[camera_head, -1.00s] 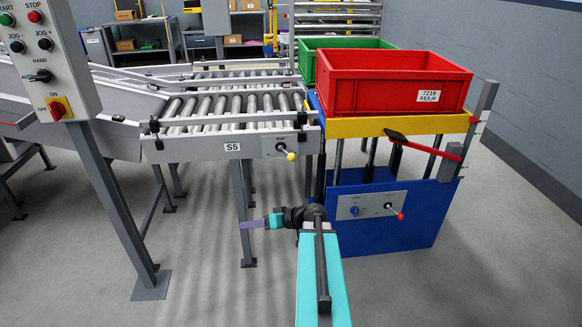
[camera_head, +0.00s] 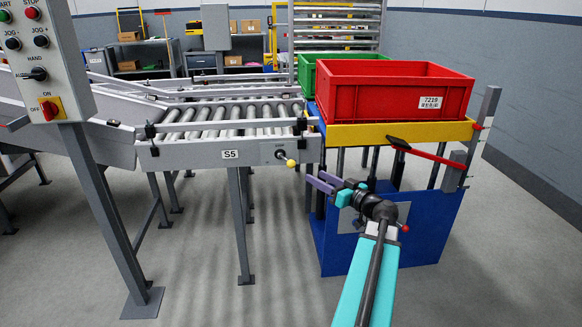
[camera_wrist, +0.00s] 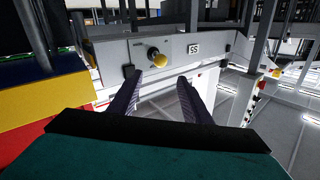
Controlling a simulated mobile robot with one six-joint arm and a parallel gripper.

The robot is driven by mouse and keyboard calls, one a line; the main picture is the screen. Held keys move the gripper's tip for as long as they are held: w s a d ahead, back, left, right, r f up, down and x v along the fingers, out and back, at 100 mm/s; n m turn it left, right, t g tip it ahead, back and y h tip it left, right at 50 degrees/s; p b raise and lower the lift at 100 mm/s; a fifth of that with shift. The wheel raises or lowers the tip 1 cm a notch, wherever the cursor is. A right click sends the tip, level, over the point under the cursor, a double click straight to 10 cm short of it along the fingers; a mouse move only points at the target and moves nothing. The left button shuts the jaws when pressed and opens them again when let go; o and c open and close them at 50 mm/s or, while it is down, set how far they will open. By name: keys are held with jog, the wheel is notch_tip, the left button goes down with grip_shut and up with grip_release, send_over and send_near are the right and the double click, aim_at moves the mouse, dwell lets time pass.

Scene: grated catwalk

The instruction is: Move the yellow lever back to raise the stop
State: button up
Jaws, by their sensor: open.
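The yellow-knobbed lever (camera_head: 290,163) sticks out from a plate on the side of the roller conveyor (camera_head: 205,156) marked S5. Its knob also shows in the wrist view (camera_wrist: 158,61), just beyond the fingertips and centred between them. My gripper (camera_head: 316,182) is open and empty, with purple fingers pointing left toward the lever, to its lower right in the head view. In the wrist view my gripper (camera_wrist: 156,82) shows its two fingers spread apart, not touching the knob. I cannot clearly make out the stop.
A blue lift (camera_head: 430,225) with a yellow top holds a red crate (camera_head: 350,97) close to my arm; a green crate (camera_head: 310,72) is behind. A red-handled lever (camera_head: 428,152) sits on the lift. A control box (camera_head: 45,60) stands left. Floor in front is clear.

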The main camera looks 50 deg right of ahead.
aim_at(294, 166)
jog(key=shift+w, duration=0.15)
jog(key=w, duration=0.9)
jog(key=w+b, duration=0.1)
jog(key=w, duration=0.3)
jog(key=shift+w+d, duration=0.3)
jog(key=shift+d, duration=0.1)
jog(key=c, duration=0.9)
jog(key=shift+s+a, duration=0.1)
jog(key=shift+a, duration=0.05)
jog(key=shift+c, duration=0.6)
jog(key=shift+f, duration=0.1)
